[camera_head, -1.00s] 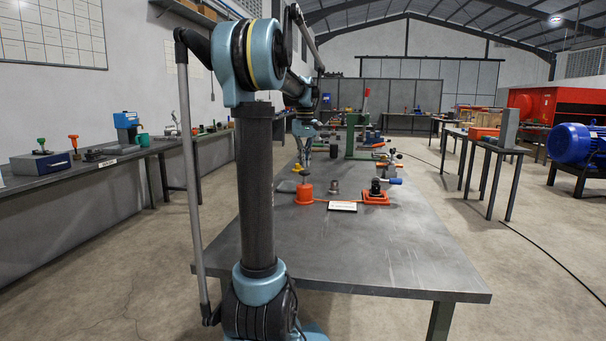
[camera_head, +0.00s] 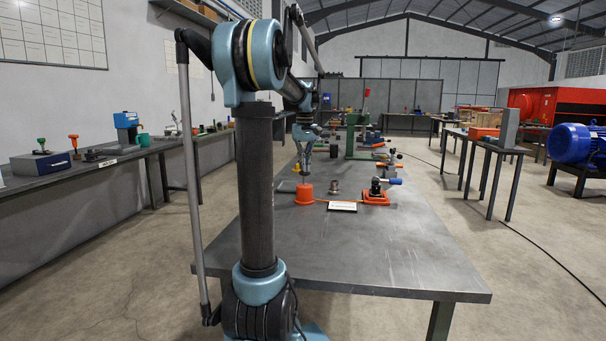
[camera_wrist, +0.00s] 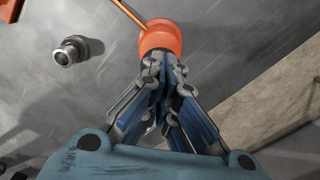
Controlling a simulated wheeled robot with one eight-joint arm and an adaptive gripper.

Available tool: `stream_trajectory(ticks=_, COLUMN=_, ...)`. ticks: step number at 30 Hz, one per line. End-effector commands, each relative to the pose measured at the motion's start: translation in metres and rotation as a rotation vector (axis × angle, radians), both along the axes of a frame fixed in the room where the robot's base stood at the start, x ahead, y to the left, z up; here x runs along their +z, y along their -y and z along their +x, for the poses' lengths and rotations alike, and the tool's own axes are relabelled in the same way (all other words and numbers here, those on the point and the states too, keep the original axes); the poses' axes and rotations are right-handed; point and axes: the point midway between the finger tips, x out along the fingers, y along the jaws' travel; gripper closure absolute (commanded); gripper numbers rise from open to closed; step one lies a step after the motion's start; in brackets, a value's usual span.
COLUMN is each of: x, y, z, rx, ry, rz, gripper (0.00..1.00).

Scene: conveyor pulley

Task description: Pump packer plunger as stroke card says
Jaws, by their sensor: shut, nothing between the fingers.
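An orange cup-like body (camera_head: 304,197), which appears to be the packer, stands on the grey workbench (camera_head: 350,255). My gripper (camera_head: 305,178) is just above it, pointing down, with its fingers shut and empty. In the wrist view my fingertips (camera_wrist: 163,62) overlap the near edge of the orange body (camera_wrist: 160,38). The fingers hide part of its top, and I cannot tell whether they touch it or how high the plunger stands. A small white card (camera_head: 342,206) lies to the right; its writing is too small to read.
A thin orange line runs from the body to an orange base with a black part and blue handle (camera_head: 377,193). A grey metal fitting (camera_head: 334,187) stands between them; it also shows in the wrist view (camera_wrist: 72,50). A green press (camera_head: 352,137) stands farther back. The front bench is clear.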

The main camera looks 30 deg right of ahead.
Motion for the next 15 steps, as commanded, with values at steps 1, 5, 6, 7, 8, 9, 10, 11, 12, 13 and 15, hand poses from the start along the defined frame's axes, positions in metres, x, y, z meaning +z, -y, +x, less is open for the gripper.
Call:
stream_trajectory(ticks=1, x=-0.002, y=0.0, z=0.0, rx=0.0, ry=0.0, rz=0.0, gripper=1.0)
stream_trajectory(ticks=5, x=-0.005, y=0.0, z=0.0, rx=0.0, ry=0.0, rz=0.0, gripper=1.0)
stream_trajectory(ticks=6, x=-0.006, y=0.0, z=0.0, rx=0.0, ry=0.0, rz=0.0, gripper=1.0)
stream_trajectory(ticks=7, x=-0.007, y=0.0, z=0.0, rx=0.0, ry=0.0, rz=0.0, gripper=1.0)
stream_trajectory(ticks=8, x=-0.008, y=0.0, z=0.0, rx=0.0, ry=0.0, rz=0.0, gripper=1.0)
stream_trajectory(ticks=9, x=-0.009, y=0.0, z=0.0, rx=0.0, ry=0.0, rz=0.0, gripper=1.0)
stream_trajectory(ticks=10, x=-0.01, y=0.0, z=0.0, rx=0.0, ry=0.0, rz=0.0, gripper=1.0)
stream_trajectory(ticks=11, x=-0.011, y=0.0, z=0.0, rx=0.0, ry=0.0, rz=0.0, gripper=1.0)
stream_trajectory(ticks=12, x=-0.012, y=0.0, z=0.0, rx=0.0, ry=0.0, rz=0.0, gripper=1.0)
stream_trajectory(ticks=13, x=-0.013, y=0.0, z=0.0, rx=0.0, ry=0.0, rz=0.0, gripper=1.0)
stream_trajectory(ticks=15, x=-0.015, y=0.0, z=0.0, rx=0.0, ry=0.0, rz=0.0, gripper=1.0)
